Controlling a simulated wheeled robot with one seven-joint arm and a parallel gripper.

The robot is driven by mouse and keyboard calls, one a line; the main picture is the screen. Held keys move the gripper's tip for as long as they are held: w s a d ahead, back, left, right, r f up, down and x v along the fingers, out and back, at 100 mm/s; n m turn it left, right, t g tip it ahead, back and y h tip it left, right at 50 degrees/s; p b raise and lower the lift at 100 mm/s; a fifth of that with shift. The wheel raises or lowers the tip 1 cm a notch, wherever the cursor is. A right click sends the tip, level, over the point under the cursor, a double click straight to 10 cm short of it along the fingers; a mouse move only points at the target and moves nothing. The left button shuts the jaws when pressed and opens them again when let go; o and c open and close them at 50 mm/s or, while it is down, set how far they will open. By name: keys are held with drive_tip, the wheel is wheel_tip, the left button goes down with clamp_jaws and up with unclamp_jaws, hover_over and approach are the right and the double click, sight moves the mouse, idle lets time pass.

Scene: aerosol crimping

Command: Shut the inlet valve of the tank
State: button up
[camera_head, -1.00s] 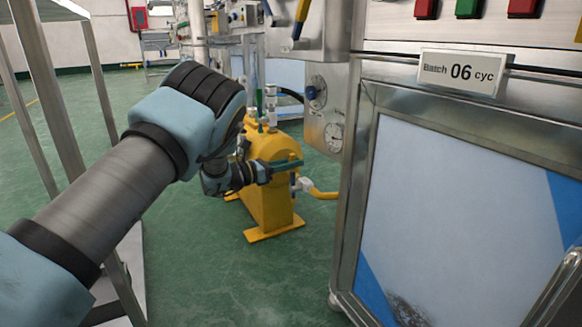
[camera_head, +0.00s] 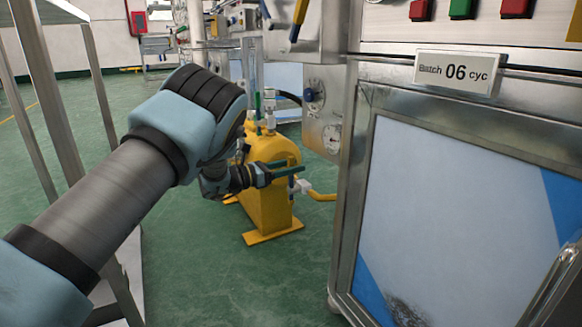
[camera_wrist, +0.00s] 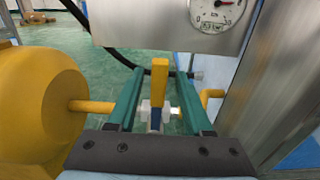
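The yellow tank (camera_head: 268,205) stands on the green floor left of the steel cabinet; its rounded end (camera_wrist: 35,95) fills the left of the wrist view. A yellow pipe (camera_wrist: 92,106) leads from it to the inlet valve (camera_wrist: 146,112), which has a pale body; this valve (camera_head: 303,187) also shows in the head view. Its yellow lever (camera_wrist: 159,75), blue near the base, stands upright in the wrist view. My gripper (camera_head: 292,169) is open at the valve. In the wrist view its green fingers (camera_wrist: 156,72) stand on either side of the lever, with gaps visible on both sides.
The steel cabinet (camera_head: 345,215) stands close on the right. A metal frame (camera_head: 55,110) rises at the left. Open green floor (camera_head: 190,270) lies before the tank.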

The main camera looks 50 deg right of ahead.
drive_tip(key=p+v, duration=0.4)
drive_tip(key=v, duration=0.7)
drive_tip(key=shift+d, duration=0.1)
idle(0.5)
